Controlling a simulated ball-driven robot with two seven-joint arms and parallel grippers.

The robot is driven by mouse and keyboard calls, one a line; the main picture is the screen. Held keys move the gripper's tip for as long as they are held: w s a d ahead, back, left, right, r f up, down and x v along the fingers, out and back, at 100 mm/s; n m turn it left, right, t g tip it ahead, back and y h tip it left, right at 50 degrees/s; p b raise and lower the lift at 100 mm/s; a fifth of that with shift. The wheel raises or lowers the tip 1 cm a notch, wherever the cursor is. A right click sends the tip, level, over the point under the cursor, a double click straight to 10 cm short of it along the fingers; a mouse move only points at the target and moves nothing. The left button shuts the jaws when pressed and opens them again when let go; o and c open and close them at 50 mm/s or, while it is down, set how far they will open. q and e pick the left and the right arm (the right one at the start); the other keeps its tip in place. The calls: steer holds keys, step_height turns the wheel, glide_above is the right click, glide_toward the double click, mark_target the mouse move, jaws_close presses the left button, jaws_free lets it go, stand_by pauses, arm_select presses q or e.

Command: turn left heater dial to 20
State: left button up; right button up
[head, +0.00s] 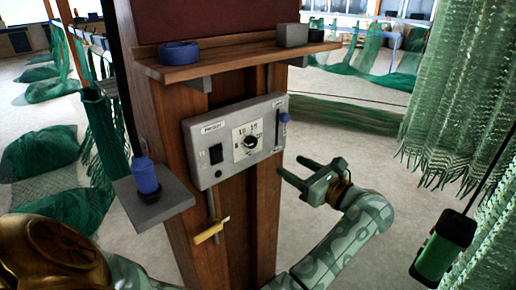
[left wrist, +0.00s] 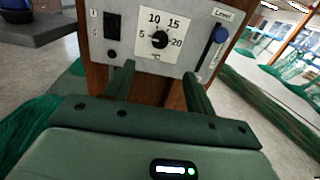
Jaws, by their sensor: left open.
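The heater dial (head: 250,142) is a black round knob on a white scale plate, set in the middle of a grey control panel (head: 205,132) on a wooden post. In the left wrist view the dial (left wrist: 159,40) has the numbers 5, 10, 15 and 20 around it. I cannot tell which number its pointer marks. My left gripper (head: 292,170) is open and empty, to the lower right of the panel in the head view. In the left wrist view its fingertips (left wrist: 158,72) are apart below the dial, not touching it. My right gripper is not in view.
The panel also holds a black switch (head: 216,153) and a blue-knobbed Level slider (head: 284,118). A wooden shelf (head: 230,62) with a blue ring juts out above. A yellow-handled lever (head: 211,231) hangs below. A small grey ledge (head: 172,203) holds a blue object. Green nets hang right.

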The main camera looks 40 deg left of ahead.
mark_target(253, 144)
arm_select(q)
steer(key=a, duration=0.4)
steer(key=w+a, duration=0.1)
steer(key=a, duration=0.9)
steer(key=shift+w+a+f+b, duration=0.15)
steer(key=shift+a+b, duration=0.05)
steer(key=shift+b, duration=0.15)
steer(key=c, duration=1)
